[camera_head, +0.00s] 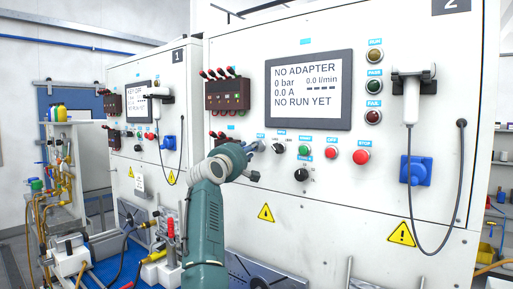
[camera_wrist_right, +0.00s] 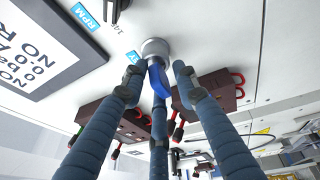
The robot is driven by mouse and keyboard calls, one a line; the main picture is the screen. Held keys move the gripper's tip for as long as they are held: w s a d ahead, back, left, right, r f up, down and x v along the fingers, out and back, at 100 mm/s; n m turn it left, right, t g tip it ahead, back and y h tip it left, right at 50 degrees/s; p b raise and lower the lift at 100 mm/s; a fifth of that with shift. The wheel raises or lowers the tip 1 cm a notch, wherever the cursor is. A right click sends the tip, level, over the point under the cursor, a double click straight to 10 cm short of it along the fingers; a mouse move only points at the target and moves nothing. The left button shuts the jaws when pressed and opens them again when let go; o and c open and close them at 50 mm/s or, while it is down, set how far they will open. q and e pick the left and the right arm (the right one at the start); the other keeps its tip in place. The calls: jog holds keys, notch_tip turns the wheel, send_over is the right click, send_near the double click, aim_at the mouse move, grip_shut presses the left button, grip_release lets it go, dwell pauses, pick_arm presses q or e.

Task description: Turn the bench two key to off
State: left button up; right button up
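Bench two (camera_head: 360,32) is the nearer white panel, marked 2, with a lit display (camera_head: 309,90) reading "NO ADAPTER" and "NO RUN YET". Its key switch sits below the display beside a small blue label (camera_head: 261,136); my gripper largely hides it in the head view. In the right wrist view the key has a blue grip (camera_wrist_right: 158,79) in a round silver lock (camera_wrist_right: 155,48). My right gripper (camera_head: 252,148) is at the switch. Its fingers (camera_wrist_right: 158,82) spread around the blue grip, with visible gaps at both sides. My left gripper is not in view.
Right of the key are a black knob (camera_head: 278,148), green button (camera_head: 303,151), red buttons (camera_head: 361,156) and a rotary selector (camera_head: 301,174). A dark terminal block (camera_head: 227,94) with red levers is above left. A corded handset (camera_head: 411,100) hangs at right. Bench one (camera_head: 118,70) stands behind left.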

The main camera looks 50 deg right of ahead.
grip_shut()
jog(key=shift+r+n+y+p, duration=0.1)
jog(key=shift+n+y+p, duration=0.2)
jog(key=shift+n+p, duration=0.75)
jog(key=shift+n, duration=0.15)
jog(key=shift+n+y, duration=0.3)
jog(key=shift+n, duration=0.1)
jog(key=shift+f, duration=0.35)
jog(key=shift+n, duration=0.3)
